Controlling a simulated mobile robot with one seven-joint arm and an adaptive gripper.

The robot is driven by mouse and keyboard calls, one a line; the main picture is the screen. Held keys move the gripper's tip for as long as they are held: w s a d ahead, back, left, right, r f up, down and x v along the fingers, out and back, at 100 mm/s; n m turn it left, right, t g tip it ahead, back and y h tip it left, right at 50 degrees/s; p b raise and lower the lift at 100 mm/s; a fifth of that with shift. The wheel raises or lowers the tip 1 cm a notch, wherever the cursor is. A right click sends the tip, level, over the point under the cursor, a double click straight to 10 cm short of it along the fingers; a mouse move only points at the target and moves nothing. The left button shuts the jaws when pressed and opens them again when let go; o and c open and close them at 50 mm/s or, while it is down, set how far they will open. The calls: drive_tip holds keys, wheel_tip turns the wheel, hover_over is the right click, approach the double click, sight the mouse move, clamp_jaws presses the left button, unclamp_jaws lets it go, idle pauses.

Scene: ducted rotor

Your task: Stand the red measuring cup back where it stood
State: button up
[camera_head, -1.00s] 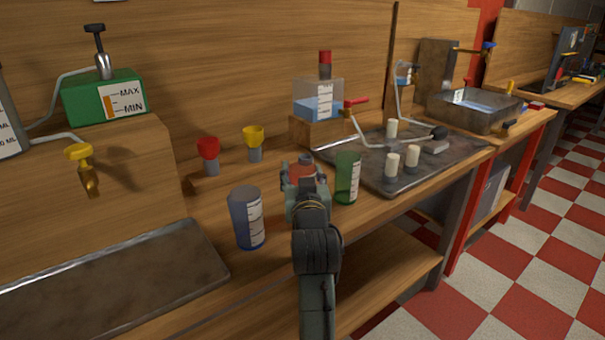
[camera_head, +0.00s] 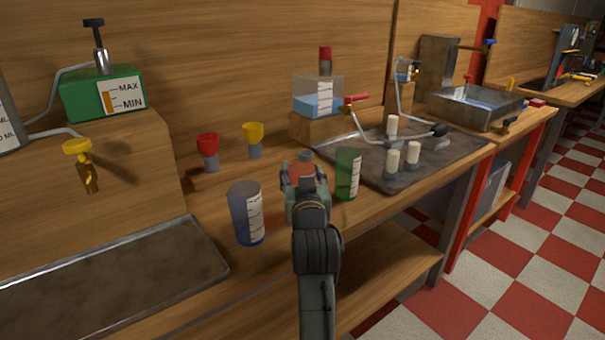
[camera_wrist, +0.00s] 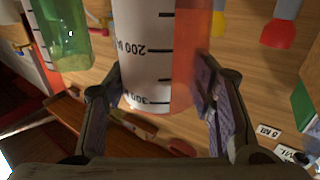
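The red measuring cup (camera_wrist: 190,65) is large in the wrist view, see-through, with a white scale label facing the camera. My gripper (camera_wrist: 163,100) has one finger against each side of it and appears shut on it. In the head view the red cup (camera_head: 301,170) shows only in part, behind my gripper (camera_head: 304,185), between a blue cup and a green cup. It looks upright. My gripper hides its base, so I cannot tell whether it touches the bench.
The blue cup (camera_head: 246,213) stands left of my gripper, the green cup (camera_head: 347,174) close on its right. Red (camera_head: 208,150) and yellow (camera_head: 253,138) funnel-topped pieces stand behind. A metal tray (camera_head: 405,178) with several white-topped pegs lies right. Small white labels (camera_wrist: 269,131) lie on the wood.

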drive_tip(key=o, duration=0.5)
